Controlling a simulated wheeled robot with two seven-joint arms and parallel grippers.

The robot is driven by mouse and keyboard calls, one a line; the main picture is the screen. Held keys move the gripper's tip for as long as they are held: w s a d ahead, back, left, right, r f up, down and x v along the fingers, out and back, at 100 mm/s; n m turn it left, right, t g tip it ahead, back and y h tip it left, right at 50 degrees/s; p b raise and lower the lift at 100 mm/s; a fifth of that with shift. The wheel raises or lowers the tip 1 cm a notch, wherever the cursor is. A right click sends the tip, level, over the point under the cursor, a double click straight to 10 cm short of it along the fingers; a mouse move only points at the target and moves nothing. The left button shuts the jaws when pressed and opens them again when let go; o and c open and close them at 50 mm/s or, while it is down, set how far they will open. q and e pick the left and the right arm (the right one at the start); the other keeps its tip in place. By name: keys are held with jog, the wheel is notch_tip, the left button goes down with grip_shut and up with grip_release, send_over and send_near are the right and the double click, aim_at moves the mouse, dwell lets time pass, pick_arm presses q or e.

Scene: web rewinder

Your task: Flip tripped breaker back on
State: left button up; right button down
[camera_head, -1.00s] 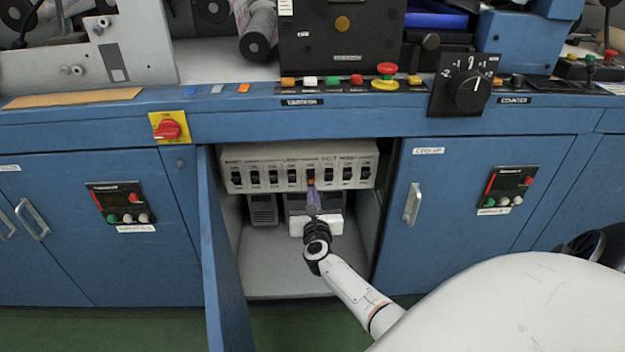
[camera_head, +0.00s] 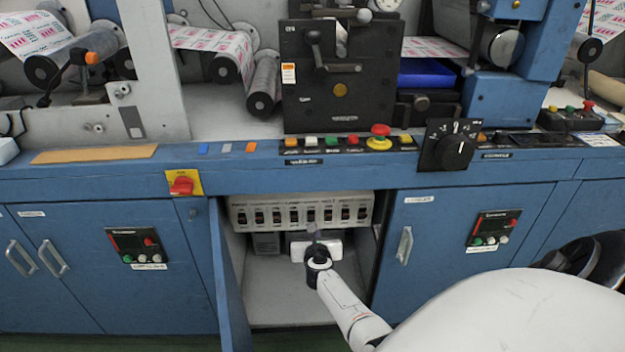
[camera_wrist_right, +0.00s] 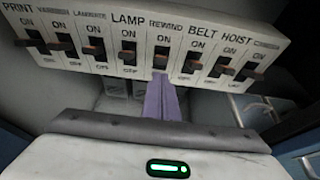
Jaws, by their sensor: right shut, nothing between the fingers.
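A pale breaker panel (camera_head: 298,212) with a row of dark toggle switches sits in the open cabinet under the blue counter. In the right wrist view its labels read PRINT, LAMP, REWIND, BELT, HOIST, with others too small to read. The REWIND switch (camera_wrist_right: 160,59) sits about in line with its neighbours; I cannot tell its exact setting. My right gripper (camera_head: 312,230) is shut and empty, its purple fingers (camera_wrist_right: 161,92) pointing at the panel just below the REWIND switch. Whether the tips touch the switch is unclear. My left gripper is out of view.
The open cabinet door (camera_head: 229,270) stands left of my right arm. The cabinet floor (camera_head: 285,295) is clear in front. A closed blue door with a handle (camera_head: 404,245) is to the right. A red rotary switch (camera_head: 181,186) and counter buttons (camera_head: 352,140) are above.

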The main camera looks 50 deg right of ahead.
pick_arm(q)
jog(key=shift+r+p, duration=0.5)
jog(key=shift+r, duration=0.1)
pick_arm(e)
jog(key=shift+r, duration=0.7)
